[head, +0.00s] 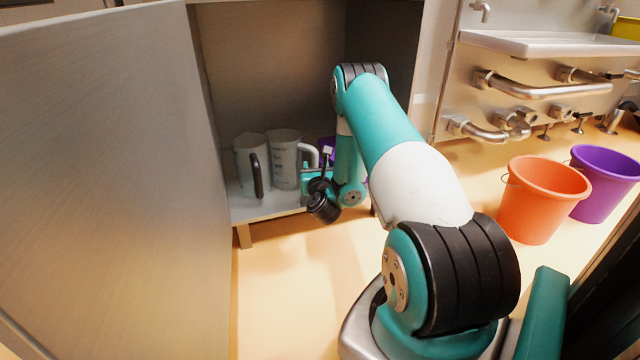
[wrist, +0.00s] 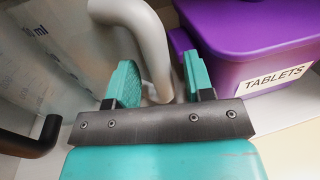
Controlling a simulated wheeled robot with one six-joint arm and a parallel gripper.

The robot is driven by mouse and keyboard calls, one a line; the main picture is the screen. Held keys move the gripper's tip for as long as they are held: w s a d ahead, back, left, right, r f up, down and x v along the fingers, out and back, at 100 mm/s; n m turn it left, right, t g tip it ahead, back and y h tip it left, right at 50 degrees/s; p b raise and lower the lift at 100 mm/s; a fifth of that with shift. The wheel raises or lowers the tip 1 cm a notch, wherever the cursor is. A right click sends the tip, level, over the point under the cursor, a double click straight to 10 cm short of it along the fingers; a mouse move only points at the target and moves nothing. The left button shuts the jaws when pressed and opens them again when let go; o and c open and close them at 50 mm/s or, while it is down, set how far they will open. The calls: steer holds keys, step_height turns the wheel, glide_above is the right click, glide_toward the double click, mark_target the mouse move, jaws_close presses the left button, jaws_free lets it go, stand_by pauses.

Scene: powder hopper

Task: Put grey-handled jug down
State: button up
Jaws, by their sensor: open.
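The grey-handled jug (head: 285,160) stands upright on the cabinet's bottom shelf (head: 262,208). It is pale and translucent, and its grey handle (wrist: 150,38) runs down between my fingers in the wrist view. My gripper (wrist: 160,82) is open, with one teal finger on each side of the handle. I cannot tell whether either finger touches it. In the head view my gripper (head: 312,176) is partly hidden by my own wrist.
A second jug with a black handle (head: 257,176) stands close on the left. A purple box labelled TABLETS (wrist: 255,40) is close on the right. The open cabinet door (head: 110,180) bounds the left. Orange (head: 540,200) and purple (head: 603,183) buckets stand on the floor at right.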

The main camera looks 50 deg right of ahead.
steer(key=b+v, duration=0.2)
steer(key=v, duration=0.8)
steer(key=shift+s+a+b, duration=0.2)
steer(key=shift+s+b, duration=0.1)
steer(key=shift+b, duration=0.1)
steer(key=shift+r, duration=0.1)
stand_by(0.6)
